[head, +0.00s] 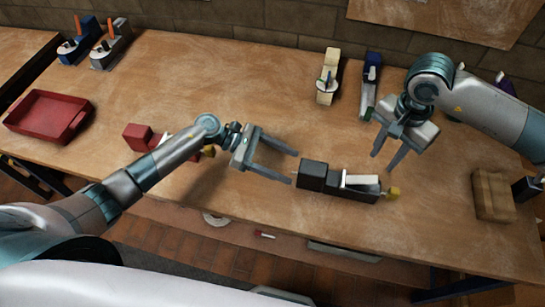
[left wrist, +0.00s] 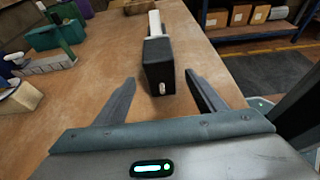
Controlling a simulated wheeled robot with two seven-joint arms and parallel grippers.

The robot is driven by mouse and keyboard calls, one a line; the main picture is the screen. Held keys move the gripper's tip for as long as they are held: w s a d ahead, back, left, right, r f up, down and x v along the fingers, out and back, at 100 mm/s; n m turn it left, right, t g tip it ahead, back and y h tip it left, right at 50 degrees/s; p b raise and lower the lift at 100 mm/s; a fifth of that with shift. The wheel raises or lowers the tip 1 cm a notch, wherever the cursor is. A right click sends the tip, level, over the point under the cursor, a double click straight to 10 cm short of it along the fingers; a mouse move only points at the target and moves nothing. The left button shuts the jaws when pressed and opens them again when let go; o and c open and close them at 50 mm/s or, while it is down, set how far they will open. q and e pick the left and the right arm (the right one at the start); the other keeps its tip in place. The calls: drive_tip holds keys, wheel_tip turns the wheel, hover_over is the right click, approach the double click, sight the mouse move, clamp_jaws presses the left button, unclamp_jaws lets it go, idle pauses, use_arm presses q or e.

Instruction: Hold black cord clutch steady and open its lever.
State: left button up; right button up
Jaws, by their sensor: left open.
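The black cord clutch (head: 337,184) lies on the wooden bench near its front edge. A white lever (head: 360,182) lies along its top, and a yellow piece shows at its right end. My left gripper (head: 295,167) is open at the clutch's left end, apart from it. In the left wrist view the clutch (left wrist: 158,65) stands ahead between the open fingers of my left gripper (left wrist: 160,92), with its white lever (left wrist: 155,22) behind the black end. My right gripper (head: 382,162) is open and empty above the bench, behind and right of the clutch.
A red block device (head: 137,137) sits behind my left forearm. A red tray (head: 47,117) is at the left. A cream device (head: 328,78) and a blue device (head: 370,85) stand at the back. A wooden block (head: 492,195) is at the right. The bench's middle is clear.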

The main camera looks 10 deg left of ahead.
sight(319, 179)
use_arm(q)
drive_tip(key=x, duration=1.1)
drive_tip(key=shift+d, duration=0.25)
drive_tip(key=c, duration=1.4)
drive_tip(key=shift+c, duration=0.2)
use_arm(e)
drive_tip(key=shift+o, duration=1.2)
drive_tip(key=d+m+y, duration=0.1)
drive_tip(key=m, duration=0.2)
drive_tip(key=d+m+y, duration=0.2)
drive_tip(key=m, duration=0.2)
drive_tip(key=d+f+m+y, duration=0.1)
drive_tip(key=d+m, duration=0.1)
drive_tip(key=m, duration=0.1)
drive_tip(key=shift+d+m, duration=0.15)
drive_tip(key=shift+m, duration=0.15)
